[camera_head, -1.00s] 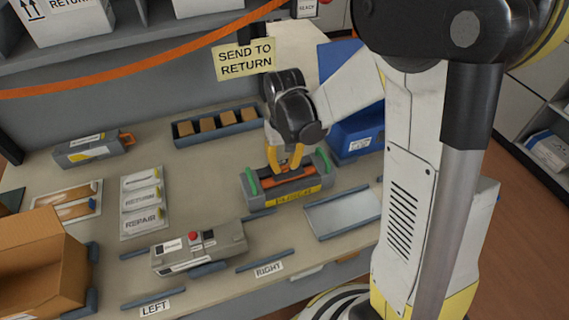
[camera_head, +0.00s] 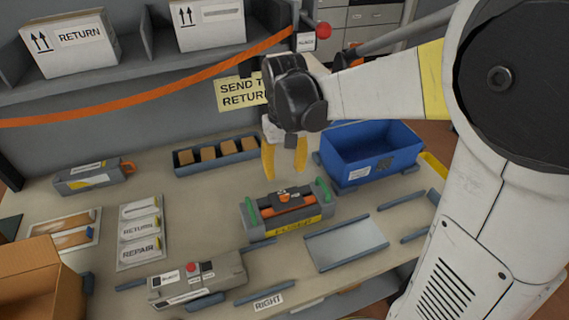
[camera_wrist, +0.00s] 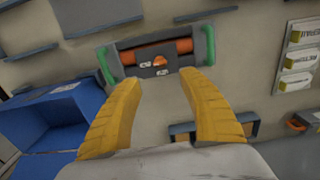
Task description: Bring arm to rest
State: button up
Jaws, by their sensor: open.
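My gripper (camera_head: 284,158) has yellow fingers spread apart with nothing between them. It hangs above and a little behind the grey cradle (camera_head: 250,226), clear of it. The cradle has green end clips and a yellow label, and a dark cartridge with an orange roller (camera_head: 290,204) sits in it. In the wrist view my open fingers (camera_wrist: 164,95) frame the cradle (camera_wrist: 190,61) and the orange roller (camera_wrist: 155,52), with a visible gap to them.
A blue bin (camera_head: 366,155) stands right of the cradle. A tray of brown blocks (camera_head: 190,167) is behind. A grey device with a red button (camera_head: 225,272) and a cardboard box (camera_head: 45,285) are in front and left. Shelves and an orange strap (camera_head: 150,98) cross the back.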

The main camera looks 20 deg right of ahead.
jog(key=shift+r, duration=0.95)
jog(key=s+r+t, duration=0.4)
jog(key=s+t, duration=0.3)
jog(key=s, duration=0.6)
